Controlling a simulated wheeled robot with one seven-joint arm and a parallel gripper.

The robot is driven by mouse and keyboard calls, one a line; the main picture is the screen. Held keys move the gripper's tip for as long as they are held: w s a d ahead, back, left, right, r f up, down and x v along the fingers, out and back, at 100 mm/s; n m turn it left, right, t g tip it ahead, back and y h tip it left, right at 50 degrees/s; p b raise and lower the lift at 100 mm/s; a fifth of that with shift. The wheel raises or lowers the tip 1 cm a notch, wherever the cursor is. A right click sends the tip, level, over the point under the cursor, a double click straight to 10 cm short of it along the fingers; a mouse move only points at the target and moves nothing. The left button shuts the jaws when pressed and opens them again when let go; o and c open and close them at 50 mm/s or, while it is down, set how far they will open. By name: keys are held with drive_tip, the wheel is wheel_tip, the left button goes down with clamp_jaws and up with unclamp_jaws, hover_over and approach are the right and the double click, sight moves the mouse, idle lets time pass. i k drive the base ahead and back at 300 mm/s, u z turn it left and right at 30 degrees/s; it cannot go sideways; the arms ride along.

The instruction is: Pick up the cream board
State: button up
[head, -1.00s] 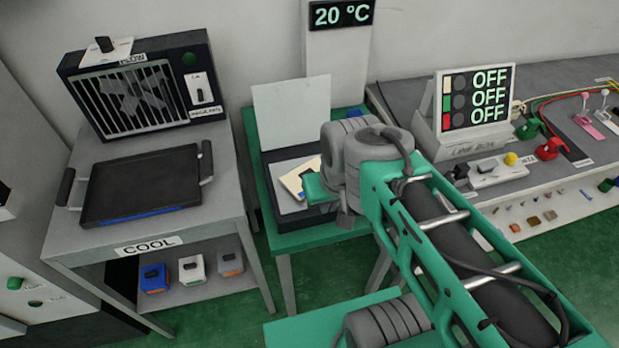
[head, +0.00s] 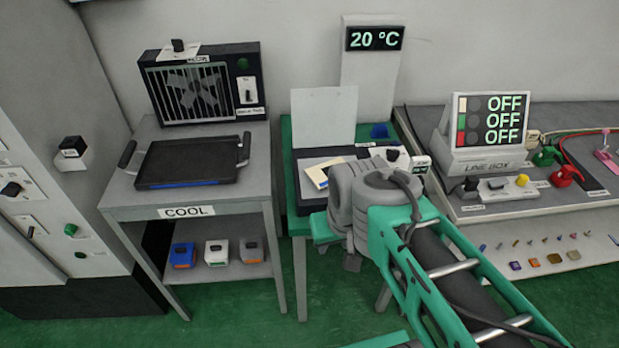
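The cream board (head: 320,174) is a small flat piece with a bluish edge. It lies tilted in a shallow dark case (head: 304,205) with a raised pale lid (head: 324,117), on the green table (head: 286,134). My arm crosses the lower right, and its grey joint covers the near right part of the case. My gripper's fingers do not show; the arm hides that end, so I cannot see whether they touch anything.
Left is a grey COOL table (head: 143,200) with a dark tray (head: 190,163) and a fan unit (head: 203,85). Right is a bench with the LINE BOX (head: 478,160), levers and small parts. A temperature display (head: 375,38) stands behind. Green floor is open in front.

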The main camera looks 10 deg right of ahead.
sight(319, 173)
drive_tip(key=u, duration=1.5)
drive_tip(key=i, duration=0.75)
drive_tip(key=u, duration=0.2)
